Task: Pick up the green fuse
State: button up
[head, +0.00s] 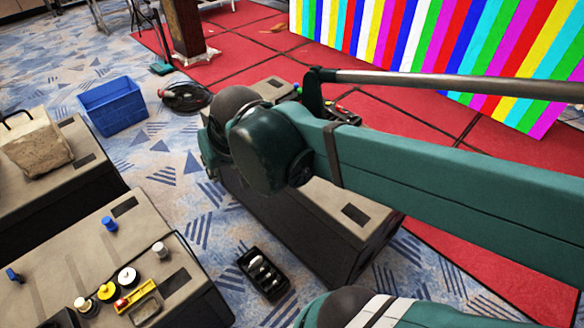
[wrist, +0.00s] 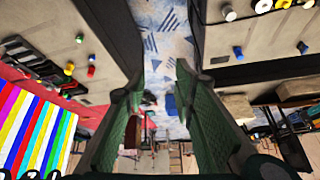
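My gripper (wrist: 159,80) is open in the wrist view, with its two green fingers spread wide and nothing between them. It does not show clearly in the head view, where my green arm crosses the middle. A tiny green spot (head: 297,86) shows in the head view at the far end of the middle case, beside my arm. In the wrist view, small yellow, blue and red pieces (wrist: 70,69) lie on the case at left, apart from my fingers. My arm hides part of that case in the head view.
The middle case (head: 300,218) stands on blue carpet. A near-left case (head: 50,238) carries a blue knob (head: 110,224), a black-and-white knob (head: 127,277) and yellow pieces. A black tray (head: 263,274) and blue bin (head: 112,105) stand on the floor. A striped video wall (head: 440,50) rises behind.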

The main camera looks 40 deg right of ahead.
jog(key=w+d+f+m+g+h+b, duration=0.1)
jog(key=w+d+f+m+g+b, duration=0.1)
jog(key=w+d+f+m, duration=0.45)
jog(key=w+d+f+m+g+h+b, duration=0.15)
jog(key=w+d+f, duration=0.35)
jog(key=d, duration=0.5)
jog(key=w+d+f+m+g+b, duration=0.1)
jog(key=d+f+m, duration=0.3)
jog(key=d+f, duration=0.5)
jog(key=w+d+f+m+g+b, duration=0.1)
jog(key=w+d+f+m+g, duration=0.1)
jog(key=d+f+m, duration=0.3)
jog(key=shift+w+d+f+m+g+h, duration=0.35)
jog(key=shift+w+d+f+h, duration=0.15)
jog(key=shift+d+f, duration=2.05)
jog(key=shift+a+f, duration=0.2)
jog(key=shift+f, duration=0.1)
jog(key=shift+b+x, duration=0.45)
jog(key=shift+x, duration=0.8)
